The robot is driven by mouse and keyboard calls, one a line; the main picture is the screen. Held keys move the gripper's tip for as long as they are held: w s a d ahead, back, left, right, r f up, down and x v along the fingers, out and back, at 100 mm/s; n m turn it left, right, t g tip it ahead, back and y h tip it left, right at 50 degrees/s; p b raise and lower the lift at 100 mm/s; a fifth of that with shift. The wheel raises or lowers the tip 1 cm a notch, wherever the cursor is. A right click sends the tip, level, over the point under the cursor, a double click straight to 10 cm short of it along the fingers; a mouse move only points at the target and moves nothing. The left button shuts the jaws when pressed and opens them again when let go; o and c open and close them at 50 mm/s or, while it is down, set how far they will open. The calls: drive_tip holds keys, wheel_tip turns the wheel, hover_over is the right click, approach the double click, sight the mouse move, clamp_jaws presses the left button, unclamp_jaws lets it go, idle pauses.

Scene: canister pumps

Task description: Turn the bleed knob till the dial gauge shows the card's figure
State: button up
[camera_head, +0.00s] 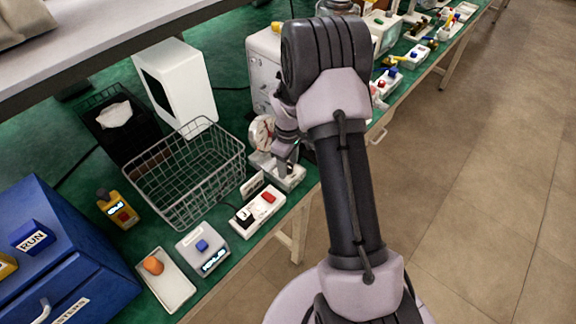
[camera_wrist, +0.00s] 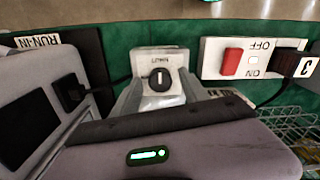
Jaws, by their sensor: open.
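A round dial gauge (camera_head: 262,132) with a pale face stands on the bench beside my gripper; its reading is too small to make out. A black knob (camera_wrist: 160,80) with a white pointer line sits on a pale box (camera_wrist: 158,58) in the wrist view, its label upside down. My gripper (camera_head: 287,164) is open, low over the pale base (camera_head: 290,180) in front of the gauge. In the wrist view its fingers (camera_wrist: 160,98) lie either side of the knob, apparently not closed on it. A small upright card (camera_head: 252,186) stands left of the base, its figure unreadable.
A white switch block (camera_head: 259,212) with a red rocker stands near the card, close to the front edge. A wire basket (camera_head: 186,172) is to the left. A tall pale cabinet (camera_head: 264,62) stands behind. A small display unit (camera_head: 203,250) and tray (camera_head: 166,284) are front left.

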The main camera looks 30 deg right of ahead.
clamp_jaws()
drive_tip(key=shift+m, duration=0.3)
drive_tip(key=m, duration=0.5)
drive_tip(key=shift+m+b, duration=0.3)
drive_tip(key=m+b, duration=0.1)
drive_tip(key=m, duration=0.5)
idle(0.5)
unclamp_jaws()
